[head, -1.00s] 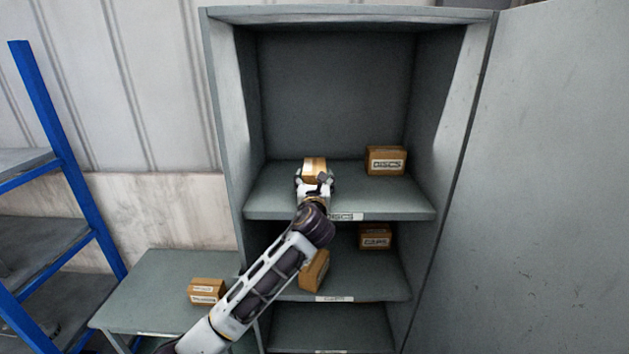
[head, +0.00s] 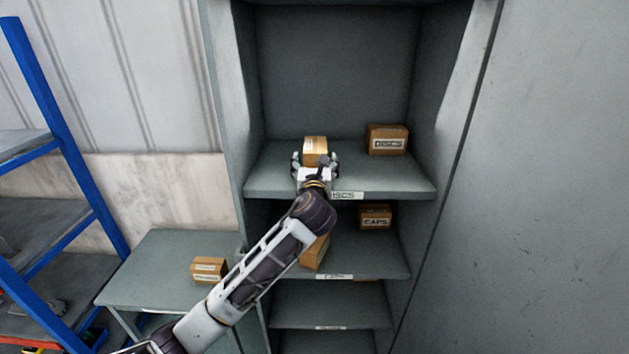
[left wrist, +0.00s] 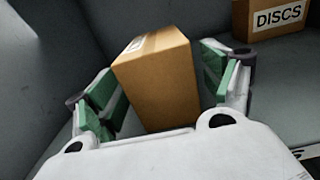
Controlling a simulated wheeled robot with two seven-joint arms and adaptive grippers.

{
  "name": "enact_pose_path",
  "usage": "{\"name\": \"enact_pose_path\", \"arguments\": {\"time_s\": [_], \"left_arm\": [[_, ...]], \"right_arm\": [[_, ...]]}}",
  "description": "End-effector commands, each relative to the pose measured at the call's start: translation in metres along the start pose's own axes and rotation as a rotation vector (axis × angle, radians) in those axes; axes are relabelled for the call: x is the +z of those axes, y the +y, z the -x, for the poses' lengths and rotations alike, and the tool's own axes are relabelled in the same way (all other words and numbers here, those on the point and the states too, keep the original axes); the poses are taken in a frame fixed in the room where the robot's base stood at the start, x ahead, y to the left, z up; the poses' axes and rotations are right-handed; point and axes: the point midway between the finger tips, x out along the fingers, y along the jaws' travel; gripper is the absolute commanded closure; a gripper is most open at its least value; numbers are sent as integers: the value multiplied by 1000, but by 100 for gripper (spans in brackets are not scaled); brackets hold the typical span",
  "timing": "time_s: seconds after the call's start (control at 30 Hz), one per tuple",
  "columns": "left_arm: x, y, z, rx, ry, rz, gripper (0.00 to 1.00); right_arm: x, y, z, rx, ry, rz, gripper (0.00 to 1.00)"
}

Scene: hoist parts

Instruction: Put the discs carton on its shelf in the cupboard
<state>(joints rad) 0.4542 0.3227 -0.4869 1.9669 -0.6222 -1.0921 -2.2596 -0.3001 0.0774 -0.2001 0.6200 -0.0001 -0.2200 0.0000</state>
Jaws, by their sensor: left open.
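A brown carton (head: 315,150) stands on the cupboard's upper shelf (head: 400,186), whose front label is partly hidden and ends in "SCS" or similar. My left gripper (head: 316,162) is at this carton, with its fingers apart on either side. In the left wrist view the carton (left wrist: 160,80) sits between the open green-padded fingers (left wrist: 168,92), with gaps at both sides. Another carton (head: 387,140) marked DISCS stands to the right on the same shelf, and shows in the left wrist view (left wrist: 270,18). My right gripper is not in view.
The shelf below holds a CAPS carton (head: 375,216) and another carton (head: 315,253) partly behind my arm. A carton (head: 209,269) lies on the side table (head: 150,275). A blue rack (head: 62,130) stands left. The cupboard's side walls flank my gripper.

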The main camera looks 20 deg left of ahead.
Motion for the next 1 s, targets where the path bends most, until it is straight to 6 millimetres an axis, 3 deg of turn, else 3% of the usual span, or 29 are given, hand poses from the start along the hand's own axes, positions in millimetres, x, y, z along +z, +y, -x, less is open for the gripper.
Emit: {"name": "enact_pose_path", "arguments": {"time_s": [0.6,1.0], "left_arm": [[-1,0,70,-2,0,1,18],[0,0,86,0,0,1,18]], "right_arm": [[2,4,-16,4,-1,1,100],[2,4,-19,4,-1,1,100]]}}
